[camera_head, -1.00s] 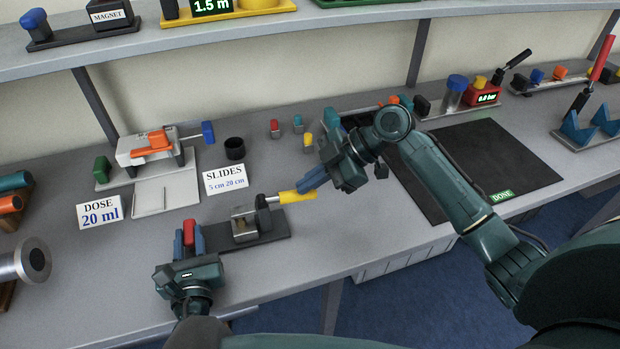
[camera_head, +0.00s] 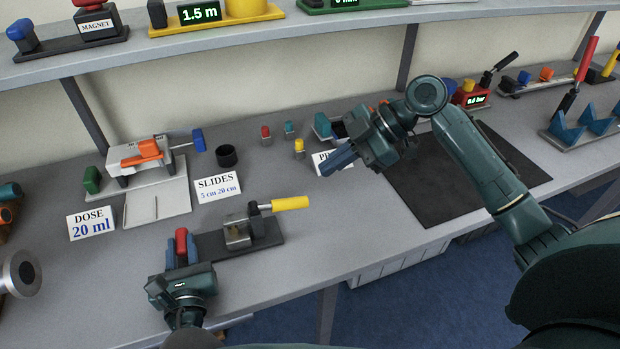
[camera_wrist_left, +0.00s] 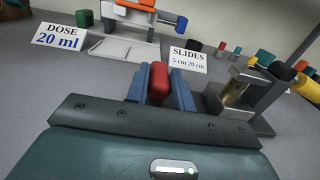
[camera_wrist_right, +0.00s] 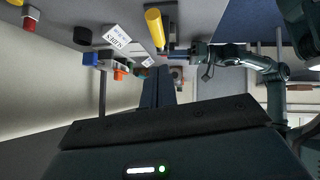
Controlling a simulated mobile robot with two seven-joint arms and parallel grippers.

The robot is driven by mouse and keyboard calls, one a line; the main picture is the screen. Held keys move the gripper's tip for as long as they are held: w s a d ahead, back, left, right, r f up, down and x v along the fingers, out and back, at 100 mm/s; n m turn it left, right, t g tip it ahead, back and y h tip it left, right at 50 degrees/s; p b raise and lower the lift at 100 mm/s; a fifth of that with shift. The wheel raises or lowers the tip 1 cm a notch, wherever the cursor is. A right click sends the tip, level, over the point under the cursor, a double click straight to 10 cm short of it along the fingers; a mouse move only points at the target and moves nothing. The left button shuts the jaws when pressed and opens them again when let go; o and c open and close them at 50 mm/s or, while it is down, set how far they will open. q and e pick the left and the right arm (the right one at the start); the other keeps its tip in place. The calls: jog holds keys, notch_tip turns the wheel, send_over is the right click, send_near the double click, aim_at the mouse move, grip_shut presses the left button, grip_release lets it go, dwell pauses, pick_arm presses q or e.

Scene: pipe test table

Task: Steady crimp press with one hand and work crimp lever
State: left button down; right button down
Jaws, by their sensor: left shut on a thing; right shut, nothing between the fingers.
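The crimp press has a metal block (camera_head: 237,233) on a dark base (camera_head: 262,240) near the table's front edge. Its lever has a yellow handle (camera_head: 290,203) that points right, roughly level. A red grip (camera_head: 181,240) stands at the left end of the base. My left gripper (camera_head: 182,254) is shut on the red grip, which also shows between the fingers in the left wrist view (camera_wrist_left: 158,82). My right gripper (camera_head: 338,160) is shut and empty, up and to the right of the yellow handle and apart from it. The yellow handle also shows in the right wrist view (camera_wrist_right: 155,27).
A white slides sign (camera_head: 217,186) and a dark cup (camera_head: 227,156) stand behind the press. Small red, teal and yellow pieces stand further back. A dark mat (camera_head: 440,185) lies to the right. The table right of the press is clear.

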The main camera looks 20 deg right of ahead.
jog(key=v, duration=0.4)
jog(key=shift+d+f, duration=0.1)
jog(key=shift+d, duration=0.1)
pick_arm(q)
jog(key=c, duration=1.1)
grip_release()
